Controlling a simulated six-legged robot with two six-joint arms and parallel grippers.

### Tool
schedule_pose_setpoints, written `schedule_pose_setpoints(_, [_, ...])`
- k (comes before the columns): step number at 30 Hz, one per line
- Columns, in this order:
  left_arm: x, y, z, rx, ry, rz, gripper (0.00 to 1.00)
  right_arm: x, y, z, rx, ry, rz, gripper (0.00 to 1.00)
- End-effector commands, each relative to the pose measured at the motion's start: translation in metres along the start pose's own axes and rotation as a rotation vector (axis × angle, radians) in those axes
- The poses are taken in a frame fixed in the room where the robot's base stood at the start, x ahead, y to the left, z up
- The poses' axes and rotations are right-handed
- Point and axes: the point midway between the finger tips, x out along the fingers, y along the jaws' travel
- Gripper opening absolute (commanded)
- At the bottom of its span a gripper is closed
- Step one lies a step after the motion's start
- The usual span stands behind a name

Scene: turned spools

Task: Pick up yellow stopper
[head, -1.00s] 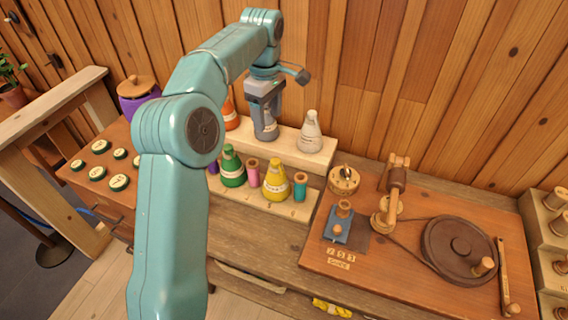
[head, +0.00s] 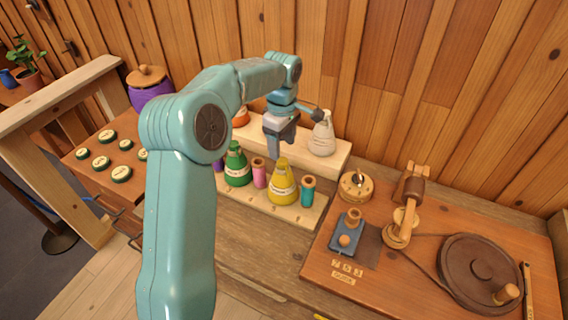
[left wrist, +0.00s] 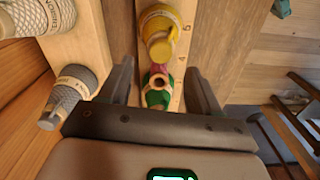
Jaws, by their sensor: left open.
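The yellow stopper (head: 283,184) is a cone-shaped piece with a narrow top and a pale label. It stands upright on the front, lower pale step, between a pink spool (head: 259,174) and a teal spool (head: 307,192). In the left wrist view the yellow stopper (left wrist: 160,28) is at the top, beyond my fingertips. My left gripper (head: 279,152) is open and empty, above and just behind the front row. In the left wrist view its fingers (left wrist: 156,78) are spread, with the green cone (left wrist: 158,97) seen between them. The yellow stopper is apart from both fingers.
The green cone (head: 237,166) stands left of the pink spool. A white cone (head: 322,136) and an orange one (head: 240,117) stand on the back step. A grey cone (left wrist: 70,95) lies beside my left finger. A board with a wheel (head: 480,272) is at right.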

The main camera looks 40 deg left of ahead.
Motion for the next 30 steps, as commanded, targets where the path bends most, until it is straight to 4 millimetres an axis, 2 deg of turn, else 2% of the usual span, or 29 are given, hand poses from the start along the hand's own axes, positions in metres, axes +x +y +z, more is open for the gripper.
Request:
schedule_pose_setpoints(5, [0.012, 0.001, 0.001, 0.000, 0.000, -0.002, 0.63, -0.003, -0.001, 0.000, 0.000, -0.001, 0.000, 0.78])
schedule_pose_setpoints(13, [0.053, 0.005, 0.004, 0.000, -0.001, -0.003, 0.63, -0.010, -0.003, 0.000, 0.000, 0.000, 0.000, 0.78])
schedule_pose_setpoints(21, [0.058, 0.006, 0.004, 0.000, 0.000, 0.001, 0.63, -0.009, -0.003, 0.000, 0.000, -0.001, 0.000, 0.78])
schedule_pose_setpoints(22, [0.058, 0.006, 0.004, 0.000, 0.000, 0.001, 0.60, -0.009, -0.003, 0.000, 0.000, -0.001, 0.000, 0.78])
schedule_pose_setpoints(27, [0.058, 0.006, 0.004, 0.000, 0.000, 0.001, 0.05, -0.009, -0.003, 0.000, 0.000, 0.000, 0.000, 0.78])
schedule_pose_setpoints(30, [0.058, 0.006, 0.004, 0.000, 0.000, 0.001, 0.04, -0.009, -0.003, 0.000, 0.000, 0.000, 0.000, 0.78])
